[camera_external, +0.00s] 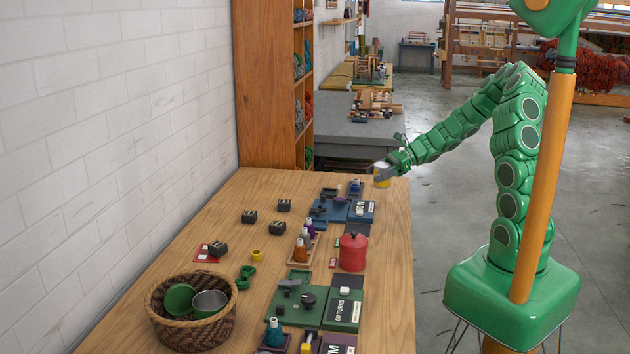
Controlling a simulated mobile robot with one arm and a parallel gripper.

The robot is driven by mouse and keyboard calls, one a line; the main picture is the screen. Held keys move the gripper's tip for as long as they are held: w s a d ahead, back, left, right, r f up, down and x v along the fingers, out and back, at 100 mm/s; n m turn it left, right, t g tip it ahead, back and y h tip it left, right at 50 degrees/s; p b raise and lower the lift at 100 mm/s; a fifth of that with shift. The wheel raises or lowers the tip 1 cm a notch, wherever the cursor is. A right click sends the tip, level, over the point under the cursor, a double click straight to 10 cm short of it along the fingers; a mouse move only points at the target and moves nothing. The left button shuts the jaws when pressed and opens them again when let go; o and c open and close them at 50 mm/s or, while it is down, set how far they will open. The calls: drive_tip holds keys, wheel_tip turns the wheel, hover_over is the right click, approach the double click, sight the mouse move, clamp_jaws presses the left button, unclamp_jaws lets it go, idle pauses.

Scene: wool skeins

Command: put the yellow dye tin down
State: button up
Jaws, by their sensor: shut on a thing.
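The yellow dye tin (381,182) is a small cylinder with a pale upper part and a yellow lower part. My gripper (382,174) is shut on it and holds it upright, near the far right edge of the wooden table (225,245). My arm reaches in from the right. I cannot tell for sure whether the tin's bottom touches the table or is a little above it.
A red lidded pot (352,252) stands near the table's right side. Blue boards (331,210) and a green board (343,311) hold small items. The far left tabletop is mostly bare.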

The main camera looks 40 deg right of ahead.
drive_tip(key=s+a+n+g, duration=0.4)
drive_tip(key=s+a, duration=0.2)
drive_tip(key=s, duration=0.5)
drive_tip(key=s+a+n+g, duration=0.35)
drive_tip(key=s+a, duration=0.25)
drive_tip(key=s, duration=0.4)
drive_tip(key=shift+m+g+y, duration=0.25)
drive_tip(key=shift+y, duration=0.05)
drive_tip(key=shift+w+a+f, duration=0.9)
drive_tip(key=shift+w+f, duration=0.9)
drive_tip(key=shift+w, duration=0.25)
drive_tip(key=shift+w+a+f, duration=0.95)
drive_tip(key=shift+w+f, duration=0.8)
drive_tip(key=shift+w, duration=0.25)
drive_tip(key=shift+w+a+f, duration=0.9)
drive_tip(key=shift+w+f, duration=0.9)
drive_tip(key=shift+w, duration=0.25)
drive_tip(key=shift+f, duration=1.5)
drive_tip(key=shift+f, duration=0.15)
drive_tip(key=o, duration=1.2)
